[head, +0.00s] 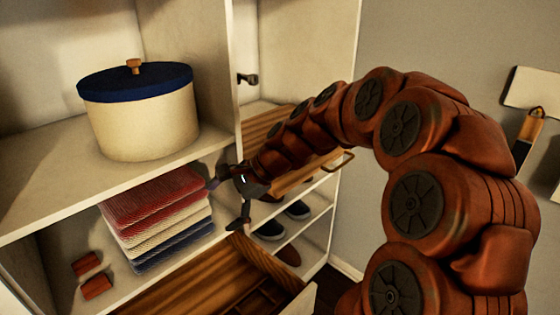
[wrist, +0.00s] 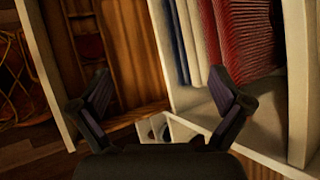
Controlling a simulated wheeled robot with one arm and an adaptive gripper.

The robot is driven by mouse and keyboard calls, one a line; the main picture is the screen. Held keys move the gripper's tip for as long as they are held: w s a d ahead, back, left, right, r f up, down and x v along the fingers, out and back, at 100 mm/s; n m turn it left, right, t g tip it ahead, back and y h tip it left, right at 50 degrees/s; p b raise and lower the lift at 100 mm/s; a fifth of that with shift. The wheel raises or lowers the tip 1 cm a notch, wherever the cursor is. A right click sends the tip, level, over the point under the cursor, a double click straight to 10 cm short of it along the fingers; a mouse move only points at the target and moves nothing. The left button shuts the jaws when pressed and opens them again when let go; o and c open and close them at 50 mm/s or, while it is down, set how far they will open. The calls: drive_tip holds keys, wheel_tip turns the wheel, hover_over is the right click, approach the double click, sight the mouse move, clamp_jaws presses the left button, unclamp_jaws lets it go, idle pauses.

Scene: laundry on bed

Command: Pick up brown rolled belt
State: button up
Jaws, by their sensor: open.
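I cannot make out a brown rolled belt for certain in either view. Two small reddish-brown blocks (head: 97,287) lie on the shelf at lower left in the head view; their exact nature is unclear. An open wooden drawer (head: 185,292) with dividers is at bottom centre, and the wrist view shows it (wrist: 135,60) at upper left. Much of its inside is dark or cut off. My gripper (head: 228,203) is open and empty, above the drawer and just right of a stack of folded cloths (head: 155,222). Its spread fingers show in the wrist view (wrist: 160,82).
A cream pot (head: 145,128) with a blue lid stands on the upper shelf. A white upright panel (head: 233,60) divides the cabinet. Shoes (head: 297,210) sit on lower shelves at right. The wrist view shows orange looping lines (wrist: 22,95) at far left.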

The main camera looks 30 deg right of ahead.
drive_tip(key=w+d+m+t+h, duration=0.1)
drive_tip(key=d+m, duration=0.4)
drive_tip(key=d, duration=0.5)
drive_tip(key=w+d+m+t+h+b, duration=0.1)
drive_tip(key=w+d+m+t, duration=0.3)
drive_tip(key=d, duration=0.6)
drive_tip(key=w+d+f+m+t, duration=0.1)
drive_tip(key=w+d+m+t, duration=0.2)
drive_tip(key=w+d+m, duration=0.3)
drive_tip(key=shift+w+d+f+m+h+b, duration=0.1)
drive_tip(key=shift+w+d+m+h+b, duration=0.1)
drive_tip(key=shift+d, duration=0.75)
drive_tip(key=shift+w+d+m+h+b, duration=0.1)
drive_tip(key=shift+d+m+h+b, duration=0.1)
drive_tip(key=shift+d, duration=0.75)
drive_tip(key=shift+w+d+f, duration=0.1)
drive_tip(key=shift+w+d, duration=0.05)
drive_tip(key=shift+x, duration=1.1)
drive_tip(key=shift+f+p+x, duration=0.2)
drive_tip(key=shift+p+x, duration=0.05)
drive_tip(key=shift+x, duration=1.05)
drive_tip(key=shift+f+p+x, duration=0.2)
drive_tip(key=shift+p+x, duration=0.05)
drive_tip(key=shift+x, duration=1)
drive_tip(key=shift+c, duration=0.4)
drive_tip(key=c, duration=1.1)
drive_tip(key=shift+o, duration=0.2)
drive_tip(key=shift+r, duration=0.1)
